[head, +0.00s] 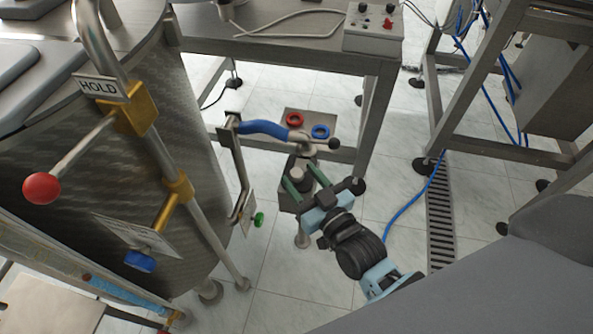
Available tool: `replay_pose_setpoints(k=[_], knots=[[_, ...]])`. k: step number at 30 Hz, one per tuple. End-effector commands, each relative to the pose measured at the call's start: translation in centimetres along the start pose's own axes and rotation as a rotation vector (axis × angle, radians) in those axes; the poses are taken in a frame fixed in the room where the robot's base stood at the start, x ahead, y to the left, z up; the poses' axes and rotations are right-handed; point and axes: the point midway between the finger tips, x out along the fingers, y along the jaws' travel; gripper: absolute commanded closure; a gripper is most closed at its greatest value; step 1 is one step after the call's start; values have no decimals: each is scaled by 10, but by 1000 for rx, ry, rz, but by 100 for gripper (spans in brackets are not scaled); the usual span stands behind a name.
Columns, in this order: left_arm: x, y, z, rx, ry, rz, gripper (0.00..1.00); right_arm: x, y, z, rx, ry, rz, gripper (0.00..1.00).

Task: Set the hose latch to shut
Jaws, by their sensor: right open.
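The hose latch (317,147) appears to be the grey metal lever with a black knob at its right end, beside the end of a short blue hose (263,128). The lever lies roughly level in the picture; I cannot tell from this whether it is open or shut. My right gripper (304,181) is just below it in the picture, its green fingers open. A grey round post top (298,172) shows between or behind the fingers; contact cannot be told. My left gripper is not in view.
A red ring (295,118) and a blue ring (320,131) sit just behind the latch. A steel table (290,50) carries a switch box (373,28). A large steel drum (180,130) with a red-knobbed lever (85,148) stands left.

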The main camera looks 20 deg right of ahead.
Motion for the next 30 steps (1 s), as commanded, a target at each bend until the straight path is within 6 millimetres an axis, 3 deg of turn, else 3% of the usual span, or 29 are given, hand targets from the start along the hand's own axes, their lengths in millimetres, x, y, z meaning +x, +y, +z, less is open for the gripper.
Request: replay_pose_setpoints(k=[6, 17, 27, 30], knots=[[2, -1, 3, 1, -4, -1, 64, 21, 0, 0, 0, 1, 0, 51], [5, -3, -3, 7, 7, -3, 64, 24, 0, 0, 0, -1, 0, 52], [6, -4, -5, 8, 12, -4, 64, 24, 0, 0, 0, -1, 0, 97], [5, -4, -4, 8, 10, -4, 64, 24, 0, 0, 0, -1, 0, 100]])
